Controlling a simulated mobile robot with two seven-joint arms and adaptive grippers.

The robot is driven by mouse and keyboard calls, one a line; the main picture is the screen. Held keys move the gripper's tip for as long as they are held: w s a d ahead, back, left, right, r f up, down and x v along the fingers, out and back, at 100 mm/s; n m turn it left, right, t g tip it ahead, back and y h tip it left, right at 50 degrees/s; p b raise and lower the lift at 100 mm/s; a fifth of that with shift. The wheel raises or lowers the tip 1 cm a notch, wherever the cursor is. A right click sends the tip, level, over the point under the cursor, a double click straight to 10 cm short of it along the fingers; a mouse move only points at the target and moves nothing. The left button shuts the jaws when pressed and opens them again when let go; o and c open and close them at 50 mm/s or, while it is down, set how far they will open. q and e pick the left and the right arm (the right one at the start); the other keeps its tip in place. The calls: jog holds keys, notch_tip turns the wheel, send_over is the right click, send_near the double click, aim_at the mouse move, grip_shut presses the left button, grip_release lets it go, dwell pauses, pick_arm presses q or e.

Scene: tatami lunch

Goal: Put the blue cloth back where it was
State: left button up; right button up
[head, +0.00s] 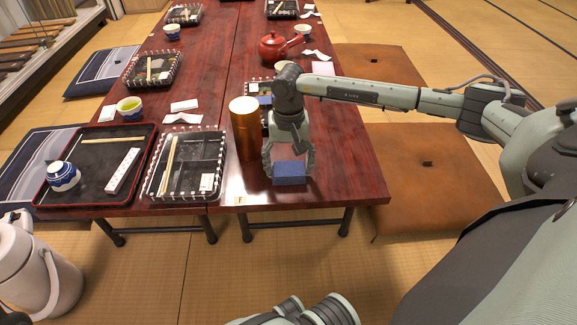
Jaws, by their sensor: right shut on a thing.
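The blue cloth (289,176), a small folded dark-blue block, is at the near right part of the red-brown table (345,185). My right gripper (289,168) points down over it and is shut on it, one finger on each side. I cannot tell whether the cloth touches the table top or hangs just above it. My left gripper is not in view.
A tall orange-brown cylinder (244,130) stands close left of my right gripper. Left of it are a checked-edge tray (151,188) with chopsticks and a red-rimmed black tray (93,200). A red teapot (273,47) stands farther back. Table right of the cloth is clear.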

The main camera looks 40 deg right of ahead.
jog(key=o, duration=1)
